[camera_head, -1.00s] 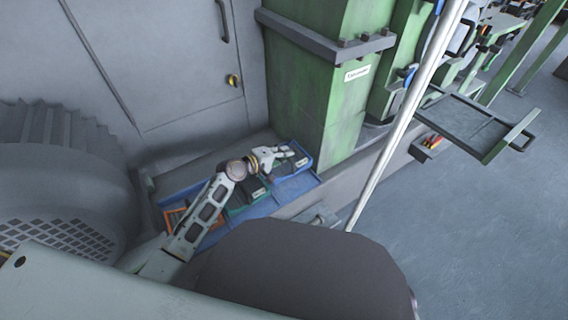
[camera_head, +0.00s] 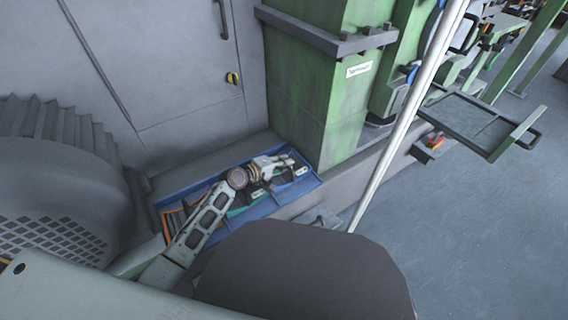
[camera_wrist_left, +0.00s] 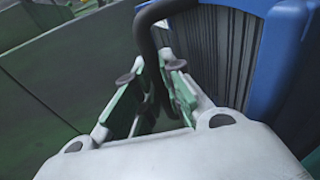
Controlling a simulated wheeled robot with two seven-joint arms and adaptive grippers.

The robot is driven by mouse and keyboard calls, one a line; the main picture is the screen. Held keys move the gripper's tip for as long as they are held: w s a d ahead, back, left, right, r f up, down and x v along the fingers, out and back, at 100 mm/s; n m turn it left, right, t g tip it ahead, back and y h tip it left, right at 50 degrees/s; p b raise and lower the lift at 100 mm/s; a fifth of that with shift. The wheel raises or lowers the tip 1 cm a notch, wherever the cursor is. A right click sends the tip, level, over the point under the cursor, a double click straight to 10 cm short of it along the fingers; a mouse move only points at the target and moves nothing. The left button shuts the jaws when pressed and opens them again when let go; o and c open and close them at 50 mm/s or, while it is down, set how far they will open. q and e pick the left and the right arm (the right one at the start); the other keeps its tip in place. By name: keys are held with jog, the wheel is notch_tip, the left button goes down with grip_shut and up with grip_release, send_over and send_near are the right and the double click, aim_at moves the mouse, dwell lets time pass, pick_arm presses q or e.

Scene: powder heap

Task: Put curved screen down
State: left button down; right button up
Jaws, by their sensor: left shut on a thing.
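The curved screen (camera_wrist_left: 225,50) has a blue frame around dark slats and fills the upper right of the left wrist view. A dark bent handle (camera_wrist_left: 143,35) comes off its frame and runs down between the fingers of my left gripper (camera_wrist_left: 150,80), which is shut on it. In the head view my left gripper (camera_head: 284,160) is over the right end of a blue tray (camera_head: 268,208), by the green column. The held screen is small and partly covered there. I cannot tell whether its bottom touches the tray. My right gripper is not in view.
Other screens with green and orange frames (camera_head: 174,221) stand in the tray, partly behind my arm. A green column (camera_head: 322,100) rises close behind the tray, with a grey cabinet (camera_head: 180,80) to its left. A ribbed machine housing (camera_head: 50,180) is at the left. Open floor (camera_head: 470,240) lies right.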

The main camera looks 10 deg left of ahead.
pick_arm(q)
jog(key=c, duration=1.9)
grip_release()
jog(key=shift+f, duration=0.1)
jog(key=o, duration=0.4)
